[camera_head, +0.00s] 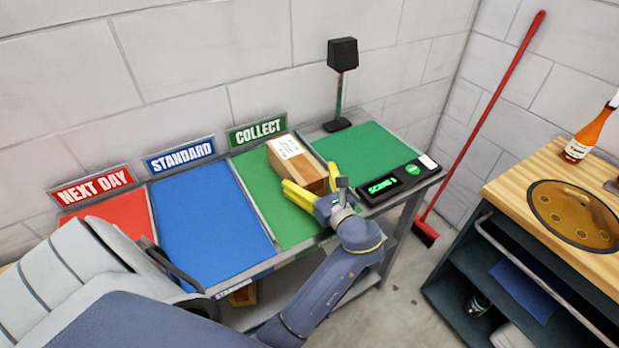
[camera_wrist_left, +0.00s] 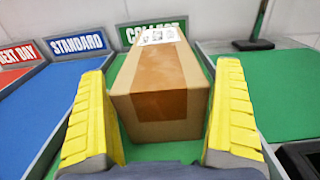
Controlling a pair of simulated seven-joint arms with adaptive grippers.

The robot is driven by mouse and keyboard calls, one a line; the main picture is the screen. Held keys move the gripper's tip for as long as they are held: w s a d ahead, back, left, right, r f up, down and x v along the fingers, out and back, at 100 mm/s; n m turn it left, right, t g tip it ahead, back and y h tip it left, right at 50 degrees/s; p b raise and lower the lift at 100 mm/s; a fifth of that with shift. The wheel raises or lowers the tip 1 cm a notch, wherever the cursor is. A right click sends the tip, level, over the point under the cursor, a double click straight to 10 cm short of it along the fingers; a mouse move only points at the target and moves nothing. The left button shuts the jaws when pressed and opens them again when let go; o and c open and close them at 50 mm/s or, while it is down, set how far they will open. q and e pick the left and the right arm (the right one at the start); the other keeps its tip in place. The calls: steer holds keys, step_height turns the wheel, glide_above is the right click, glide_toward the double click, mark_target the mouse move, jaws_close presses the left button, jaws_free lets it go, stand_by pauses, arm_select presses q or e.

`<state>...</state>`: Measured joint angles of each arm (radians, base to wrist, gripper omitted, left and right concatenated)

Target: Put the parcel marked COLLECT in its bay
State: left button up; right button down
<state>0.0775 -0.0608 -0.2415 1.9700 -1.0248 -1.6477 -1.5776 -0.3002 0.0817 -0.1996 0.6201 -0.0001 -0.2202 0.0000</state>
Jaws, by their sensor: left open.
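The brown cardboard parcel (camera_head: 296,165), with brown tape and a white label on top, lies on the green bay (camera_head: 258,180) under the COLLECT sign (camera_head: 258,129). The print on its label is too small to read. It lies toward the bay's right side, near the divider. My left gripper (camera_head: 308,181) is open at the parcel's near end. In the left wrist view the parcel (camera_wrist_left: 160,85) sits ahead, between the lines of the two yellow fingers, with gaps on both sides. My right gripper is not in view.
The blue STANDARD bay (camera_head: 210,220) and red NEXT DAY bay (camera_head: 122,214) look empty where visible. Right of the divider are a green mat (camera_head: 368,146), a scanner on a post (camera_head: 342,55) and a display panel (camera_head: 385,184). A broom (camera_head: 490,100) leans on the wall.

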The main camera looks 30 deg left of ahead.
mark_target(316, 185)
arm_select(q)
steer(key=shift+v, duration=2.75)
